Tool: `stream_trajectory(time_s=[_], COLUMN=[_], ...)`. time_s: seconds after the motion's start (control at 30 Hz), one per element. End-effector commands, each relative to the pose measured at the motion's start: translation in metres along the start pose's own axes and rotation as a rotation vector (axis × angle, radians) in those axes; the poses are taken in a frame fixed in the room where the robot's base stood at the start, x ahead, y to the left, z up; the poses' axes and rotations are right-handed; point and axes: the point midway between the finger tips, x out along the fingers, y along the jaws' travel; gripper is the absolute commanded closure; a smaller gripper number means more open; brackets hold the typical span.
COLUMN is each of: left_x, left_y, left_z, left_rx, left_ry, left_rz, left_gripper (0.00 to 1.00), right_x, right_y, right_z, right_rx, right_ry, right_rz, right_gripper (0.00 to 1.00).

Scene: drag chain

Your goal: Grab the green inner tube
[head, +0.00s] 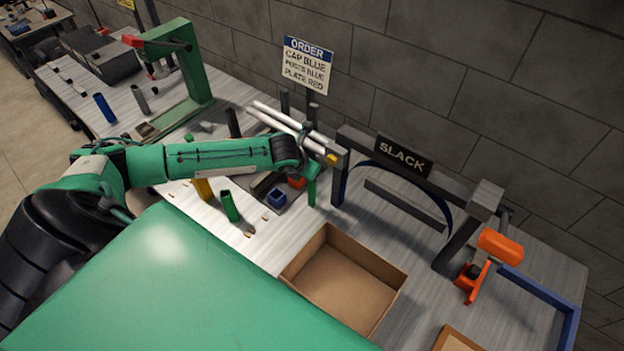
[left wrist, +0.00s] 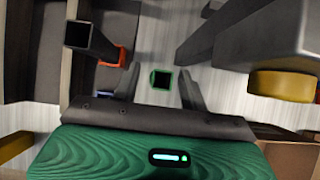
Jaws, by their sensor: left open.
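A green square tube (left wrist: 160,79) shows in the left wrist view, its dark open end facing the camera. It lies in view between the two spread fingers of my left gripper (left wrist: 158,84), with a gap on each side. The gripper is open and empty. I cannot tell how far the tube is below the fingertips. In the head view my left arm reaches in from the left over the bench, and its wrist partly hides what is under it. Another green tube (head: 229,206) stands upright on the bench to the left. My right gripper is not in view.
Orange (head: 297,182) and blue (head: 277,198) pieces sit close to the wrist. A grey frame with a SLACK sign (head: 403,155) and a yellow knob (left wrist: 285,85) are close on the right. An open cardboard box (head: 372,257) stands in front.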

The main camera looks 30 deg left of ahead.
Motion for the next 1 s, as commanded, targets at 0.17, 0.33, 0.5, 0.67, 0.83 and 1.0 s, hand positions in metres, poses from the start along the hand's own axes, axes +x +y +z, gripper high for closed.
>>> stream_trajectory(time_s=[0.17, 0.33, 0.5, 0.67, 0.83, 1.0], left_x=[0.0097, 0.0105, 0.0103, 0.0101, 0.0099, 0.0077], left_y=[-0.0002, -0.0002, -0.0002, -0.0002, -0.0002, 0.0], left_z=[-0.0007, -0.0009, -0.0008, -0.0007, -0.0004, 0.0014], left_rx=[-0.001, 0.0, 0.0, 0.0, 0.0, 0.0], left_ry=[0.001, 0.001, 0.001, 0.0, 0.0, -0.001], left_rz=[0.0, 0.0, 0.0, 0.0, 0.0, 0.0], left_gripper=[0.56, 0.56, 0.82, 1.0, 1.0, 1.0], right_x=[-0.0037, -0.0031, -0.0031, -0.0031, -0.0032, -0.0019], right_y=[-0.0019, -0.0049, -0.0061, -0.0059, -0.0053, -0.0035], right_z=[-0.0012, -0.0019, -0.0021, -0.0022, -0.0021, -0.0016], right_rx=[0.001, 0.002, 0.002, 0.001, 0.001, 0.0], right_ry=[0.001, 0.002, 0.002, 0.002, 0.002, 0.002], right_rz=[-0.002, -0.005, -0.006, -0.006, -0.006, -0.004], right_gripper=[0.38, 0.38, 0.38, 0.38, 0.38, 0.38])
